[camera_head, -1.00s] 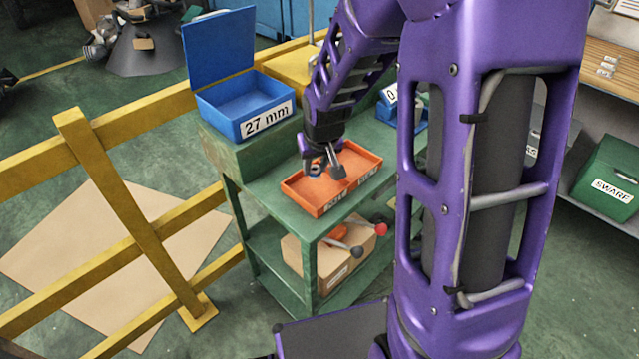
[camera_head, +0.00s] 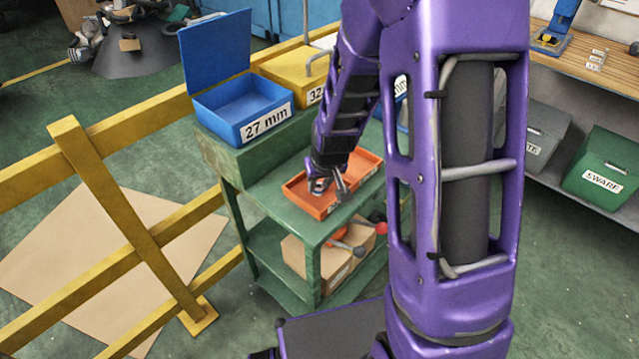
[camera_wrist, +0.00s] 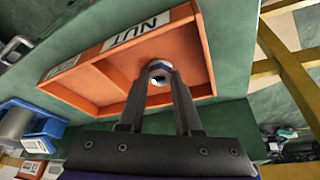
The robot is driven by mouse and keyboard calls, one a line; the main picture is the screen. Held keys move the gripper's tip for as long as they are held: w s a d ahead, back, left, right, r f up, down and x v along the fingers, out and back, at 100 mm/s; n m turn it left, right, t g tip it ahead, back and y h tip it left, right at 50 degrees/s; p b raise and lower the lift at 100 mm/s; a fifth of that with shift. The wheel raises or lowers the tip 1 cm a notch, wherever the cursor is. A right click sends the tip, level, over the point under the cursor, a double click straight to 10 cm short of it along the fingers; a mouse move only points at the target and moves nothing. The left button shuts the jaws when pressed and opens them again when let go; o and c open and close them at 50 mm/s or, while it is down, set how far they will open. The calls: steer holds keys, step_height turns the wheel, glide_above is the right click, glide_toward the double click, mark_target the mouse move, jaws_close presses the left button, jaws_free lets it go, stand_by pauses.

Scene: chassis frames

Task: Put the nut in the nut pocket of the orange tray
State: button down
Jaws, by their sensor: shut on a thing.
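The orange tray (camera_head: 297,201) lies on the green cart's top; it also shows in the wrist view (camera_wrist: 91,51). A divider splits it, and the pocket (camera_wrist: 197,68) beside the NUT label (camera_wrist: 136,29) is the one under my fingertips. My gripper (camera_head: 328,188) points down over the tray's front-left part. In the wrist view my gripper (camera_wrist: 160,78) is shut on the nut (camera_wrist: 159,66), a small metallic ring with blue on it. The fingers hide part of the nut. I cannot tell how high it is above the pocket floor.
An open blue bin (camera_head: 212,122) marked 27 mm and a yellow bin (camera_head: 284,69) stand behind the tray on the cart's raised shelf. A cardboard box (camera_head: 300,255) sits on the lower shelf. A yellow railing (camera_head: 125,210) runs along the left.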

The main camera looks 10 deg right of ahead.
steer(key=shift+f, duration=0.15)
steer(key=c, duration=0.6)
jaws_free()
steer(key=shift+s+r, duration=0.1)
steer(key=shift+r, duration=0.6)
steer(key=p+v, duration=0.1)
steer(key=v, duration=1)
steer(key=shift+s+a, duration=0.1)
